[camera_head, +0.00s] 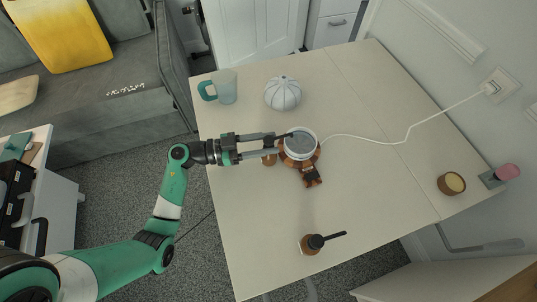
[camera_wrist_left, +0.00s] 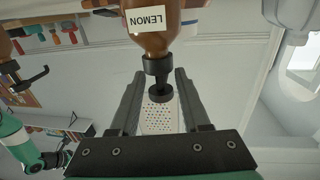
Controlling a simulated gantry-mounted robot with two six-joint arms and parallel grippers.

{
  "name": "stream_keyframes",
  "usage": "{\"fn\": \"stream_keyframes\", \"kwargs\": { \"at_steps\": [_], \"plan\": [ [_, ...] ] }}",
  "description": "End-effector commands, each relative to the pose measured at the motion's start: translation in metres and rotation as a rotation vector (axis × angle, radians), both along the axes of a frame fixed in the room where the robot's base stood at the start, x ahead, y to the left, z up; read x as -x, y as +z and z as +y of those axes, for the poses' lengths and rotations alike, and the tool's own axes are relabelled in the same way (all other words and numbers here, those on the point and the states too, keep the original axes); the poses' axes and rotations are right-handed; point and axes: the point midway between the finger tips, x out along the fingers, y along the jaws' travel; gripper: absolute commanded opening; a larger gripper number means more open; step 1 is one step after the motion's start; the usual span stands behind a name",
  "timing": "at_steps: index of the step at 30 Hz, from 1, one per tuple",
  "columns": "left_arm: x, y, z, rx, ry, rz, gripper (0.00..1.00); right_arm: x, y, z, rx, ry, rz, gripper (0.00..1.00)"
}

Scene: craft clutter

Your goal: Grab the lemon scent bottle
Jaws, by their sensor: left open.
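The lemon scent bottle (camera_wrist_left: 152,38) is amber glass with a white LEMON label and a black top. It appears inverted in the left wrist view, where its black top lies between my left fingers with space on both sides. In the head view, amber glass of the bottle (camera_head: 270,159) shows just below my left gripper (camera_head: 286,144), whose fingers hide the rest. My left gripper is open, and its fingers point right over the table. My right arm shows at the left wrist view's left edge, with its gripper (camera_wrist_left: 56,160) small and unclear.
A ribbed dome (camera_head: 283,93) and a mug (camera_head: 226,86) stand behind. An amber pump bottle (camera_head: 309,245) stands in front. A white cable (camera_head: 408,132) crosses the right side.

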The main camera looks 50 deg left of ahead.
Motion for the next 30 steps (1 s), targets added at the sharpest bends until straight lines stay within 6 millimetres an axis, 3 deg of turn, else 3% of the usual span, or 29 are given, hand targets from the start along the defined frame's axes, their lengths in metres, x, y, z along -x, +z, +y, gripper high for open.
{"fn": "stream_keyframes", "kwargs": {
  "at_steps": [6, 13, 21, 30],
  "plan": [
    [-0.028, -0.002, -0.018, 0.000, -0.003, -0.001, 0.47, 0.000, -0.015, 0.000, 0.000, 0.000, 0.000, 0.62],
    [-0.031, 0.000, -0.019, 0.001, 0.000, 0.000, 0.47, 0.000, -0.013, 0.000, 0.000, 0.000, 0.000, 0.62],
    [-0.030, 0.000, -0.019, 0.001, 0.000, -0.001, 0.00, 0.000, -0.013, 0.000, 0.000, 0.000, 0.000, 0.62],
    [-0.030, 0.000, -0.019, 0.001, 0.000, -0.001, 0.00, 0.000, -0.013, 0.000, 0.000, 0.000, 0.000, 0.62]
  ]
}}
